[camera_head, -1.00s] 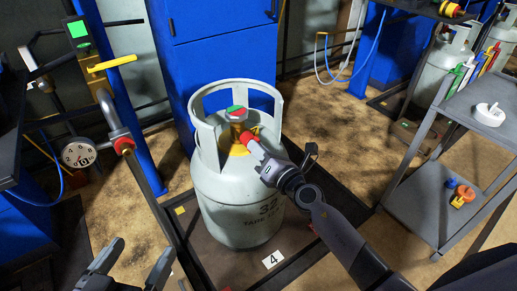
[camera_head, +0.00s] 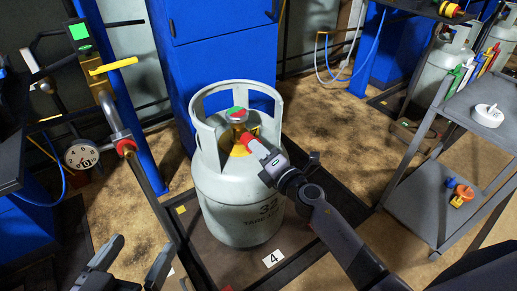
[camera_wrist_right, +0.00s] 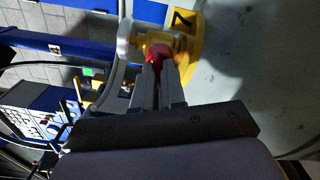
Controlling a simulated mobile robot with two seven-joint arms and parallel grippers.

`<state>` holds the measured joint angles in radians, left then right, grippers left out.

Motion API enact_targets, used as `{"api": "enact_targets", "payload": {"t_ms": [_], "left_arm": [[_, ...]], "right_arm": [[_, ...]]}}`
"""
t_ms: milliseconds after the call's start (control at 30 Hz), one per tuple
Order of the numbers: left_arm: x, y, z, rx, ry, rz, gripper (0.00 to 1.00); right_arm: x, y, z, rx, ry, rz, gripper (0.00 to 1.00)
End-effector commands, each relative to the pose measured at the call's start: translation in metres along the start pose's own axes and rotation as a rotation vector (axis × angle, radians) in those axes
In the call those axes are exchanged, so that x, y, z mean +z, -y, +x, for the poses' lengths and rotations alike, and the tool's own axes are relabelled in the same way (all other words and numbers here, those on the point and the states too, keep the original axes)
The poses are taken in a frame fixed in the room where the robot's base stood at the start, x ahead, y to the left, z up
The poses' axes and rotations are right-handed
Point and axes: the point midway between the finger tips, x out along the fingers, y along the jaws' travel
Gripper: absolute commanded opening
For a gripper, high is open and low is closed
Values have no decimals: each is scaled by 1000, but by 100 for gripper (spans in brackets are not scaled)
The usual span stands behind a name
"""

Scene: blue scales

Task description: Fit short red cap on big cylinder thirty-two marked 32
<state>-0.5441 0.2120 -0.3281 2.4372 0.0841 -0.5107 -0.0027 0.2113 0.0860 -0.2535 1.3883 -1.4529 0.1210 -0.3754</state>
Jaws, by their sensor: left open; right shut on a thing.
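My right gripper (camera_head: 260,150) is shut on the short red cap (camera_head: 248,140), at the side of the valve. In the right wrist view the red cap (camera_wrist_right: 158,54) lies between the fingertips, against the brass outlet (camera_wrist_right: 157,39); how far it is seated is hidden. My left gripper (camera_head: 138,254) is open and empty at the lower left, apart from the cylinder.
A blue cabinet (camera_head: 222,55) stands right behind the cylinder. A blue post with a yellow handle (camera_head: 113,65) and a dial gauge (camera_head: 81,155) are at the left. A grey shelf cart (camera_head: 425,205) stands at the right. A number 4 label (camera_head: 273,258) lies on the platform.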

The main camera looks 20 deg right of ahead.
Motion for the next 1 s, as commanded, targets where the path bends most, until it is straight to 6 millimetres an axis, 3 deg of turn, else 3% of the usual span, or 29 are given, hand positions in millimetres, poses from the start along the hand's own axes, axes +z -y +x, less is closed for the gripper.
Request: {"api": "enact_targets", "payload": {"t_ms": [167,200,267,667,1000], "left_arm": [[0,0,0,1,1,0,92],[0,0,0,1,1,0,92],[0,0,0,1,1,0,92],[2,0,0,1,2,-1,92],[10,0,2,1,2,-1,92]], "right_arm": [[-1,1,0,-6,8,29,0],[-1,1,0,-6,8,29,20],[-2,1,0,-5,7,28,40],[-4,0,1,-1,2,-6,40],[-3,1,0,-1,3,-342,40]]}}
